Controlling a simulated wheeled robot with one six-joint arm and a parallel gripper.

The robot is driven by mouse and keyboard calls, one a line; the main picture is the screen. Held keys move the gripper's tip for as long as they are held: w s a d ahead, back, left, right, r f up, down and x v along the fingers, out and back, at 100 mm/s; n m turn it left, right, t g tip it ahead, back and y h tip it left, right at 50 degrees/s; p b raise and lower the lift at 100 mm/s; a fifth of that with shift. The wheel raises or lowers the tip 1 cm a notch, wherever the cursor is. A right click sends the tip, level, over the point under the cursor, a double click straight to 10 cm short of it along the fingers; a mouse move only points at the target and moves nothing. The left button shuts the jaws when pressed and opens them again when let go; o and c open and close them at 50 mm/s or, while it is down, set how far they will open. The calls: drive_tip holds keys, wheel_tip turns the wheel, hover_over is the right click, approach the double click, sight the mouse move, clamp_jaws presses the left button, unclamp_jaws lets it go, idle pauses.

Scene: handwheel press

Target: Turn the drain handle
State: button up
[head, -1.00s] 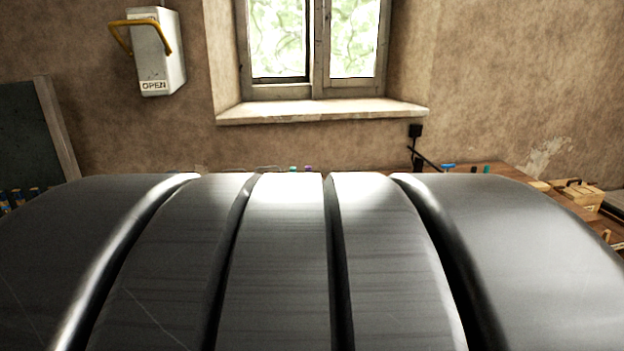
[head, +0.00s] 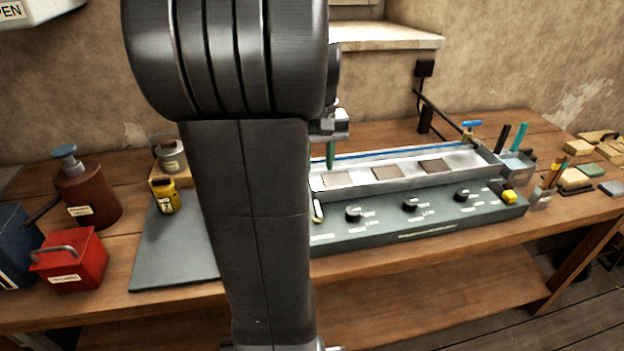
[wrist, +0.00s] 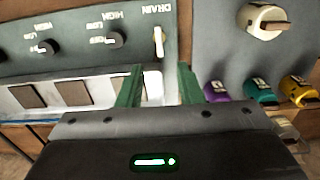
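The drain handle (wrist: 158,42) is a small pale lever beneath the label DRAIN on the grey control panel (wrist: 75,60), seen upside down in the wrist view. It also shows in the head view (head: 317,211) at the panel's left end, just right of my arm. My gripper (wrist: 160,67) has two green fingers standing apart with nothing between them. The handle lies just beyond the fingertips, roughly in line with the gap, and looks untouched. In the head view one green finger (head: 331,153) shows above the metal tray; the rest is mostly hidden by my arm.
Panel knobs (head: 410,204) sit right of the handle. Behind is a long metal tray (head: 470,165) with square plates. A red box (head: 70,260) stands left.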

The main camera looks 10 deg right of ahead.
drive_tip(key=f, duration=0.9)
drive_tip(key=w+f, duration=0.1)
drive_tip(key=f, duration=0.3)
drive_tip(key=shift+d+f, duration=0.1)
drive_tip(key=shift+f, duration=0.2)
drive_tip(key=shift+c, duration=0.4)
clamp_jaws()
